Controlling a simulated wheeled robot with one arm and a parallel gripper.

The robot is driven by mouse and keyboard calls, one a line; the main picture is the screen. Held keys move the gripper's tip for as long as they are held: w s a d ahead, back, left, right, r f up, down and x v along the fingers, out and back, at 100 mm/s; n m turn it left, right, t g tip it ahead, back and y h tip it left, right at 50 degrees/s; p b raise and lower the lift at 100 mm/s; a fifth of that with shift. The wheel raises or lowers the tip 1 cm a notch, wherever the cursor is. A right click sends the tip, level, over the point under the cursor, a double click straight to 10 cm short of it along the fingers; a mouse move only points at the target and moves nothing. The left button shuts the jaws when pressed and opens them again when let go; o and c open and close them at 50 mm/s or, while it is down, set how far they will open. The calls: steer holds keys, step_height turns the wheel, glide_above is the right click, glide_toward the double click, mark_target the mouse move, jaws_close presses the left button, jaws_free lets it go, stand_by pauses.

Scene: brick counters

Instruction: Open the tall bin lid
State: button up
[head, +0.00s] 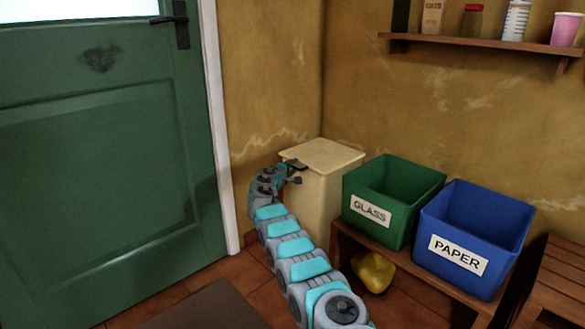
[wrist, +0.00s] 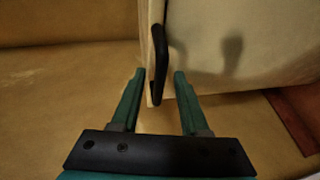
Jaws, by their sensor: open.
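The tall cream bin (head: 318,200) stands in the corner, with its flat lid (head: 325,153) lying shut on top. In the wrist view, a black handle (wrist: 160,48) stands out from the edge of a pale panel (wrist: 205,45) of the bin. My gripper (wrist: 159,73) is open there, with one teal finger on each side of the handle's lower end. I cannot tell whether either finger touches it. In the head view, my gripper (head: 295,174) is at the bin's upper left front edge, small and partly merged with the dark handle.
A green GLASS bin (head: 388,218) and a blue PAPER bin (head: 470,260) stand on a low wooden bench right of the tall bin. A yellow object (head: 373,271) lies under the bench. A green door (head: 100,160) is at left. A shelf (head: 470,48) holds several containers.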

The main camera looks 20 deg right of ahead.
steer(key=shift+c, duration=0.4)
jaws_close()
stand_by(1.0)
